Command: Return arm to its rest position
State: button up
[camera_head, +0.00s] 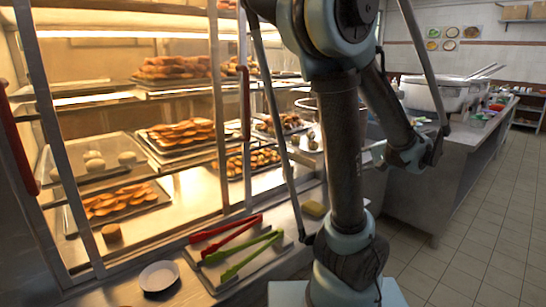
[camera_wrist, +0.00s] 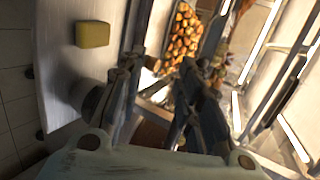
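My arm (camera_head: 340,150) stands upright and folded in the head view, in front of the counter and the pastry case. I cannot make out the fingers of my gripper there. In the wrist view the two dark fingers of my gripper (camera_wrist: 166,72) are apart, with a gap between them and nothing visibly held. Their tips show above the metal counter. A yellow sponge (camera_wrist: 92,34) lies on the counter to the left of the fingers, clear of them. It also shows in the head view (camera_head: 315,208), just left of my arm.
A glass pastry case (camera_head: 218,110) with trays of baked goods fills the left. Another counter (camera_head: 460,150) stands right, and tiled floor (camera_head: 470,240) is free.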

jog(key=s+a+f+n+g+h, duration=0.35)
jog(key=s+a+f, duration=0.3)
jog(key=a, duration=0.25)
jog(key=s+f+n+g+h, duration=0.2)
jog(key=s+f+n+h, duration=0.3)
jog(key=s+f+h, duration=0.1)
jog(key=shift+s+f, duration=0.8)
jog(key=shift+s, duration=0.4)
jog(key=shift+d+n+g, duration=0.2)
jog(key=shift+n+g, duration=0.05)
